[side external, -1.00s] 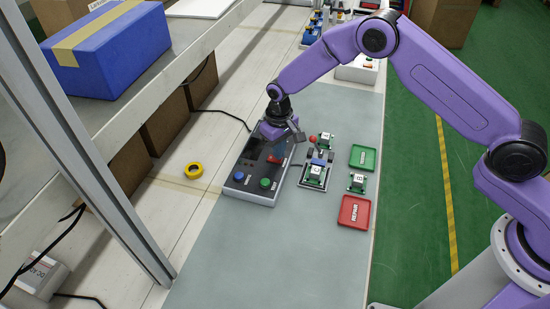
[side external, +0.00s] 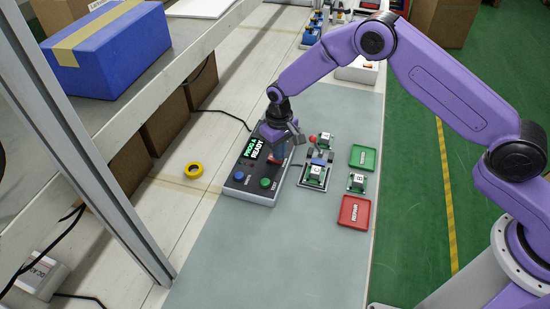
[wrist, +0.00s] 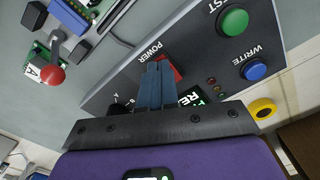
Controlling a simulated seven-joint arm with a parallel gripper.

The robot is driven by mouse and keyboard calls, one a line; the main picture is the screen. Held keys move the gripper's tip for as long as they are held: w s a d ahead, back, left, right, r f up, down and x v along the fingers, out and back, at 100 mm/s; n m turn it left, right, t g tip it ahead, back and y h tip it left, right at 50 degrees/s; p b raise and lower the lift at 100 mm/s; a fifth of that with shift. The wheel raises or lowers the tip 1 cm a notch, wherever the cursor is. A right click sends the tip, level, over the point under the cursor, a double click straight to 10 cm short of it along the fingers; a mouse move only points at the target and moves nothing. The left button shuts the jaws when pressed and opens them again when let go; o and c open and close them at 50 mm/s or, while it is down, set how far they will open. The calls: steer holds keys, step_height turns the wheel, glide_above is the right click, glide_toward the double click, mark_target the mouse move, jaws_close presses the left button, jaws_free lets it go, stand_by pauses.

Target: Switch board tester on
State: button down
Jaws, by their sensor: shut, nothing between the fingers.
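The board tester (side external: 250,182) is a dark box with a sloped panel on the grey mat. Its display (side external: 254,149) is lit and reads "PROG A READY" in the side view. In the wrist view the red power switch (wrist: 174,69) sits beside the "POWER" label. The green test button (wrist: 233,20) and blue write button (wrist: 253,69) are on the same panel. My gripper (wrist: 157,68) is shut and empty, with its fingertips at the power switch. Whether they touch it I cannot tell. The fingers partly hide the switch and display.
A board in a fixture (side external: 315,174) with a red-knobbed lever stands right of the tester. Loose boards, a green tray (side external: 363,157) and a red "REPAIR" tray (side external: 355,211) lie further right. Yellow tape (side external: 194,170) lies left. The near mat is clear.

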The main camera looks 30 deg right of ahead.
steer(key=shift+r, duration=3.3)
steer(key=s+d+r+n, duration=0.2)
steer(key=s+r, duration=0.5)
steer(key=s, duration=0.2)
steer(key=s+d+r+n, duration=0.25)
steer(key=s+r, duration=0.35)
steer(key=s, duration=0.3)
steer(key=s+d+r+n, duration=0.1)
steer(key=s+d+n, duration=0.1)
steer(key=s+d, duration=0.4)
steer(key=s+d+r+n, duration=0.2)
steer(key=s+d, duration=0.5)
steer(key=s, duration=0.7)
steer(key=shift+s+r+n, duration=0.15)
steer(key=shift+s+n, duration=0.05)
steer(key=shift+n, duration=0.35)
